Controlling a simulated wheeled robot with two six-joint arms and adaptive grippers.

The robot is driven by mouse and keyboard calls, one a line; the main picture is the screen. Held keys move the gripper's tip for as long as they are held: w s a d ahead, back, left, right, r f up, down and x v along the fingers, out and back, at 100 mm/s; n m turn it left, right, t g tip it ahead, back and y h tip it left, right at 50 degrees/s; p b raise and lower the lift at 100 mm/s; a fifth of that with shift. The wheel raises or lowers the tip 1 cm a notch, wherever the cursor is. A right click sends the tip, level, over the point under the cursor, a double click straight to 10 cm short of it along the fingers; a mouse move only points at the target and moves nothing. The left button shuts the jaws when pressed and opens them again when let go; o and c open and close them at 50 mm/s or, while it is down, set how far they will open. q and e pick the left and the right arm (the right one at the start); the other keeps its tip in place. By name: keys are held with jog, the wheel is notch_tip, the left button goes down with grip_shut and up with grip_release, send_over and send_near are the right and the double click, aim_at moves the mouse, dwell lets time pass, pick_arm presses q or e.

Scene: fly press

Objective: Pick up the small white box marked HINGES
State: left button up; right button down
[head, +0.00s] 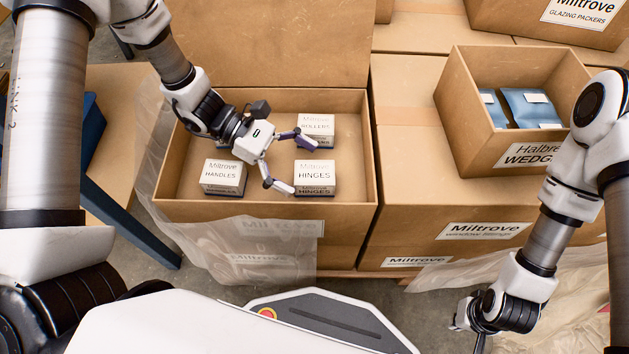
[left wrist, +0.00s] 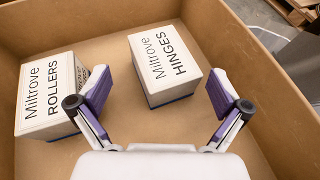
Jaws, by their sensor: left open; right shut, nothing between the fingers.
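The small white box marked HINGES (head: 315,178) stands upright in the open cardboard carton (head: 345,207), at the front right of the group. In the left wrist view the HINGES box (left wrist: 165,65) lies ahead, between the spread fingers and apart from them. My left gripper (head: 288,163) is open and empty, inside or just above the carton, to the left of the HINGES box. The left wrist view shows both its fingers (left wrist: 158,100). My right gripper (head: 468,330) is low at the bottom right, outside the carton, partly hidden by its own arm.
A ROLLERS box (head: 316,126) stands behind the HINGES box and a HANDLES box (head: 223,176) to its left. Another box is mostly hidden under my left gripper. Carton walls surround them. A carton of blue packets (head: 518,105) stands right; plastic film (head: 240,245) hangs in front.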

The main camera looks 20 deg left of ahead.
aim_at(315, 176)
pick_arm(q)
jog(key=x, duration=0.1)
jog(key=b+x, duration=0.1)
jog(key=x, duration=0.1)
jog(key=shift+f, duration=0.3)
jog(key=shift+d, duration=0.2)
jog(key=shift+a+r, duration=0.1)
jog(key=shift+c, duration=0.4)
jog(key=c, duration=1.6)
jog(key=shift+c, duration=0.3)
